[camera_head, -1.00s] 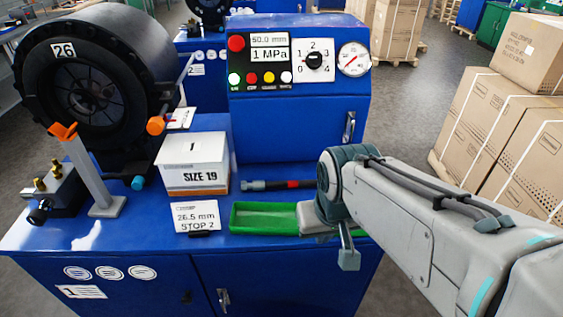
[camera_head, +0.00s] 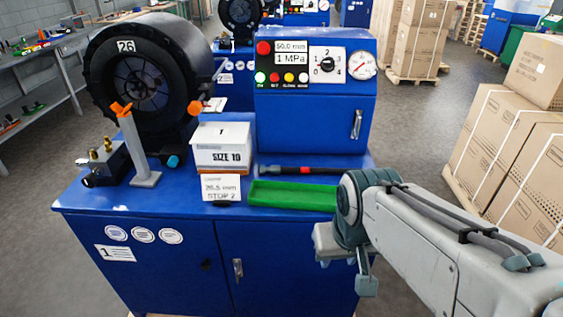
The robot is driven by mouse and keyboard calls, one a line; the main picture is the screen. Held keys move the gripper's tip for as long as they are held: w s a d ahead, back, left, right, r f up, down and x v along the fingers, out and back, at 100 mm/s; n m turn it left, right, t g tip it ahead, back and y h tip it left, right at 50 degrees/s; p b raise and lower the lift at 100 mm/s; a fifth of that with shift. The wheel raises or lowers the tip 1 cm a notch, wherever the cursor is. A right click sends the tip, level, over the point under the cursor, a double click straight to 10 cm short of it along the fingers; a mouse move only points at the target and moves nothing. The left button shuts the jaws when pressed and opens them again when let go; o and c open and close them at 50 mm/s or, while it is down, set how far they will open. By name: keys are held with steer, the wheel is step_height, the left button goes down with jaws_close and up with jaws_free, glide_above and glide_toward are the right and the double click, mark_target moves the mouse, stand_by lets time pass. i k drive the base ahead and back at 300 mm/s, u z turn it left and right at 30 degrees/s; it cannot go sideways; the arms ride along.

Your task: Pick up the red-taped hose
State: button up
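My gripper (camera_head: 345,272) appears in front of the bench's front edge, apart from the hose. It points downward, and its fingers are partly hidden by the wrist, so I cannot tell its opening.
The crimper (camera_head: 150,80) and a grey post (camera_head: 136,150) are further left. The blue control cabinet (camera_head: 310,120) rises behind the hose. Cartons (camera_head: 510,150) stand at right.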

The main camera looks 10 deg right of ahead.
mark_target(273, 169)
steer(key=u, duration=3.95)
steer(key=k, duration=2.6)
steer(key=z, duration=1.45)
steer(key=i, duration=0.5)
steer(key=z, duration=0.15)
